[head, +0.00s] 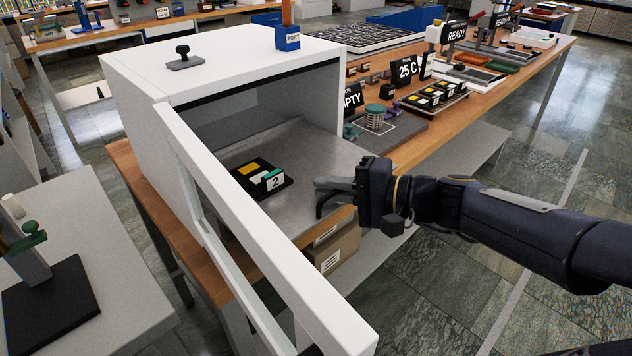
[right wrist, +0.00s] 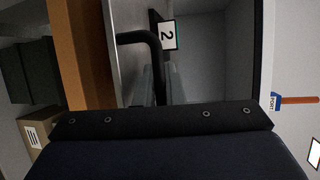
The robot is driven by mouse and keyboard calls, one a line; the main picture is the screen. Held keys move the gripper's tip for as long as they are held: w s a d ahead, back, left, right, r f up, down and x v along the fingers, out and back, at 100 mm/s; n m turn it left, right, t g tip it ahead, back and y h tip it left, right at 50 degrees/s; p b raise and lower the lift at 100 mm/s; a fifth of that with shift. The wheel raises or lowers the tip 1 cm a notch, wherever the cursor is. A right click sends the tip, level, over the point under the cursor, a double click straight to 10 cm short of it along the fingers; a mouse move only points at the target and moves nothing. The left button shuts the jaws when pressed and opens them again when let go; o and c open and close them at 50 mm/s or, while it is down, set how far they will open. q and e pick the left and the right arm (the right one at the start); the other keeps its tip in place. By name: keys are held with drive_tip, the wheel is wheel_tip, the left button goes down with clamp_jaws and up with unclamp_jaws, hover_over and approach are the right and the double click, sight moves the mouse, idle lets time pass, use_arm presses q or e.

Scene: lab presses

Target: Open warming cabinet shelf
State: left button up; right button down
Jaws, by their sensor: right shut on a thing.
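The white warming cabinet (head: 225,68) stands on a wooden bench, its white-framed door (head: 255,225) swung open towards me. Its grey metal shelf (head: 310,150) shows inside and reaches to the front opening. My left gripper is not in view.
A cardboard box (head: 335,245) sits below the shelf's front. The open door frame stands left of my right arm. The bench (head: 440,130) holds racks and signs at the right. A grey side table (head: 120,240) is at the left. Floor at the right is clear.

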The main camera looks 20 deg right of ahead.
drive_tip(key=shift+s+d, duration=0.1)
drive_tip(key=shift+s, duration=0.2)
drive_tip(key=c, duration=1.8)
unclamp_jaws()
drive_tip(key=shift+d, duration=0.1)
drive_tip(key=v, duration=0.7)
drive_tip(key=shift+s+d, duration=0.2)
drive_tip(key=shift+s, duration=0.05)
drive_tip(key=shift+r, duration=0.1)
